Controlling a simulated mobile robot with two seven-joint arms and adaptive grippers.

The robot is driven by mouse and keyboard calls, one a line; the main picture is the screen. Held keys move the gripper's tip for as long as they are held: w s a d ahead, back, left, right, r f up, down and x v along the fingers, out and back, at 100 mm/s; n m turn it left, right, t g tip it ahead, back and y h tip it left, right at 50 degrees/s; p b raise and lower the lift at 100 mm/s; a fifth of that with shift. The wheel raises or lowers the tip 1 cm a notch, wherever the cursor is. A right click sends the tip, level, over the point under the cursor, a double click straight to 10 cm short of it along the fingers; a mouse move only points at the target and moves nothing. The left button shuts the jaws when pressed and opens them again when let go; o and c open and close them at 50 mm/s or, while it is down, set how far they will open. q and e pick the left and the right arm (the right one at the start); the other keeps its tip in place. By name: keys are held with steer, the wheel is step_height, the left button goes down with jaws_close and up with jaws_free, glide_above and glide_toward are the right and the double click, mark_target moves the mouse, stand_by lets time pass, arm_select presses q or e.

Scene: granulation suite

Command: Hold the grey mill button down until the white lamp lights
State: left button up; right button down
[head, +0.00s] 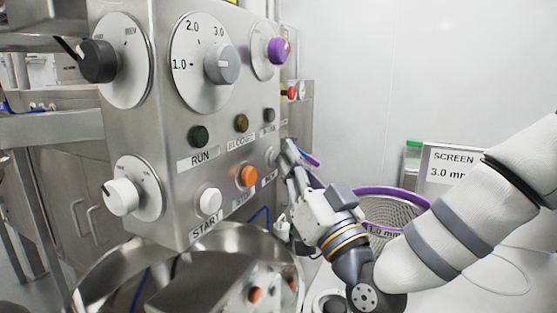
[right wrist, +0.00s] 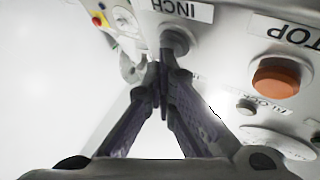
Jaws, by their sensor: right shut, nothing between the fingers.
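The steel control panel (head: 180,140) fills the left and middle of the head view. The grey button (head: 270,155) sits low at its right edge, and in the right wrist view the grey button (right wrist: 174,42) is beside an upside-down INCH label. A small round lamp (head: 269,115) above it looks dark grey and unlit. My right gripper (head: 287,158) is shut and empty, its fingertips close in front of the grey button. In the right wrist view the fingertips (right wrist: 163,70) overlap the button's lower edge; I cannot tell whether they press it. My left gripper is out of view.
An orange STOP button (head: 248,176) and a white START button (head: 210,200) are left of the grey one. A steel bowl (head: 110,268) is below the panel. A purple-rimmed screen basket (head: 395,207) and a SCREEN sign (head: 447,170) stand right, behind my arm.

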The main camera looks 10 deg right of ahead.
stand_by(0.8)
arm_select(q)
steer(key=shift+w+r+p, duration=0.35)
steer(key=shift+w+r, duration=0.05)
arm_select(e)
steer(key=shift+s+d, duration=0.5)
steer(key=shift+d, duration=0.25)
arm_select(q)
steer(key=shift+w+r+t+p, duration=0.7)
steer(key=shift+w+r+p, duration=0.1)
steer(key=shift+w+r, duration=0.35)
arm_select(e)
steer(key=s+d, duration=0.1)
steer(key=d, duration=0.1)
steer(key=s+d, duration=0.2)
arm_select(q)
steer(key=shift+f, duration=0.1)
arm_select(e)
steer(key=shift+w, duration=0.1)
